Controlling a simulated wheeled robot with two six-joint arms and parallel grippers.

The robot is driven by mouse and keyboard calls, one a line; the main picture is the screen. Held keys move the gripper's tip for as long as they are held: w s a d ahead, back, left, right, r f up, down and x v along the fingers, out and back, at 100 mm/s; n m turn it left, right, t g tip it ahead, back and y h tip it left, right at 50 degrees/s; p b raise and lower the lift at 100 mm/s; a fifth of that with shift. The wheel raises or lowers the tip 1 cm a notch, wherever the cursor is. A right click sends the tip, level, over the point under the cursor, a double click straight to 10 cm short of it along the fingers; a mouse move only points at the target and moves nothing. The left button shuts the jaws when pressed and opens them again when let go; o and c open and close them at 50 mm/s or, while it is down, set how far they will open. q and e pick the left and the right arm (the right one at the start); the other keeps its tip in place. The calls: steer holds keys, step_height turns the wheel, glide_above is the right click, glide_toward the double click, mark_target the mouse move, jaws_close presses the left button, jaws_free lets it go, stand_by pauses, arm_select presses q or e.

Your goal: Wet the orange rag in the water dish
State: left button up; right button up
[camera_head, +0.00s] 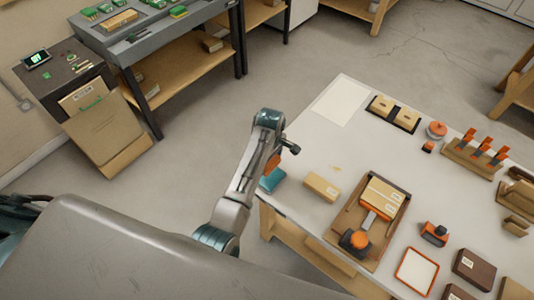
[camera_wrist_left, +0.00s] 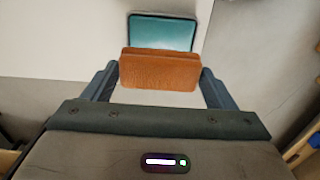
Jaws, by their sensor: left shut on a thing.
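My left gripper (camera_wrist_left: 160,78) is shut on the orange rag (camera_wrist_left: 160,68), which spans between its two fingers as a flat, folded-looking block. A bit of the rag (camera_head: 272,163) also shows beside my left arm in the head view. The teal water dish (camera_head: 273,180) is at the near left edge of the white table, partly hidden behind my arm. In the left wrist view the dish (camera_wrist_left: 161,33) lies just beyond the rag, which overlaps its near edge in the picture. I cannot tell whether they touch. My right gripper is out of view.
A tan box (camera_head: 322,186) stands right of the dish. A wooden tray (camera_head: 345,214) with boxes and an orange-and-black tape tool is farther right. A white sheet (camera_head: 340,101) lies flat at the back. The table between the sheet and the tan box is mostly clear.

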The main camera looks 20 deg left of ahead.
arm_select(q)
steer(key=shift+s+d+r, duration=0.25)
steer(key=shift+d, duration=0.1)
steer(key=shift+a+f, duration=0.15)
steer(key=shift+w+f+b, duration=0.1)
steer(key=shift+f+b, duration=0.4)
steer(key=shift+f, duration=0.8)
steer(key=shift+f+b, duration=0.6)
steer(key=shift+f, duration=1)
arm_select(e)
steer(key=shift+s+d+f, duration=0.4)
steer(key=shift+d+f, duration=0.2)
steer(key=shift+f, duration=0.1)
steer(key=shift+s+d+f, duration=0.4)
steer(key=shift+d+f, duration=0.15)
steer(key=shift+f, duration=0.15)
arm_select(q)
steer(key=shift+f+b, duration=0.2)
steer(key=shift+b, duration=0.15)
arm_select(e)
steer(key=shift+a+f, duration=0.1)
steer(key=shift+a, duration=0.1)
arm_select(q)
steer(key=shift+f, duration=0.3)
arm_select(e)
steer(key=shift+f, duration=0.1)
